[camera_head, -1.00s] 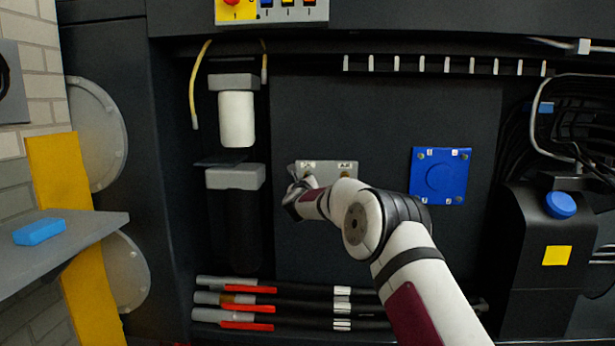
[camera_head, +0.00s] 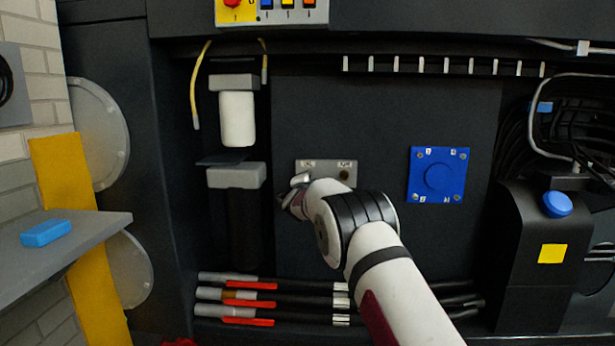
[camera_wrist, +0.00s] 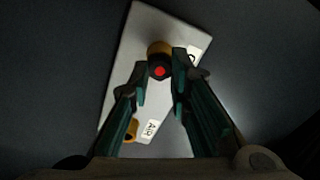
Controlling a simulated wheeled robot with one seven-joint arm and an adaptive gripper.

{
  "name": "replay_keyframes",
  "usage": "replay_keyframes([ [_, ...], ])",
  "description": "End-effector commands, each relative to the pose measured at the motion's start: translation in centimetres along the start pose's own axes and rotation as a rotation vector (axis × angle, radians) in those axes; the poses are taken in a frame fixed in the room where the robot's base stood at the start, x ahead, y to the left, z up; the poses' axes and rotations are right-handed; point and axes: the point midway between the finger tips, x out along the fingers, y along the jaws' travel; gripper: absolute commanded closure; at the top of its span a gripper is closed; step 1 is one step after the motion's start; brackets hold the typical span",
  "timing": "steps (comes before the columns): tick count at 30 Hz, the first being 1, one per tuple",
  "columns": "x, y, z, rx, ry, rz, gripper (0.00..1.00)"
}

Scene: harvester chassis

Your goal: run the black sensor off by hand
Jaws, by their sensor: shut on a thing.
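The black sensor (camera_wrist: 159,71), a small dark round body with a red centre, sits between the fingertips of my gripper (camera_wrist: 160,76) in the wrist view. A brass collar (camera_wrist: 159,48) shows just beyond it, against the light grey plate (camera_wrist: 126,75). I cannot tell whether the sensor is still threaded into it. My gripper is shut on the sensor. In the head view the plate (camera_head: 326,163) is on the dark panel, and my wrist covers its lower left; the sensor is hidden there.
A second brass port (camera_wrist: 131,130) sits by the AIR label (camera_wrist: 150,128). A blue square cover (camera_head: 438,175) is to the right of the plate. A white-bodied filter (camera_head: 237,118) is to the left. Hoses with red sleeves (camera_head: 248,312) run below. A grey shelf (camera_head: 75,240) holds a blue block (camera_head: 46,233).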

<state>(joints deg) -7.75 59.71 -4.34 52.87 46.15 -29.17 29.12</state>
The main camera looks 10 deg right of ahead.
Motion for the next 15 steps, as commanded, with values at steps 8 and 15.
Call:
replay_keyframes([
  [8,-0.09,0.23,0.27,-0.187,-0.005,0.004,1.0],
  [15,-0.09,0.25,0.27,-0.184,-0.005,0.004,0.66],
])
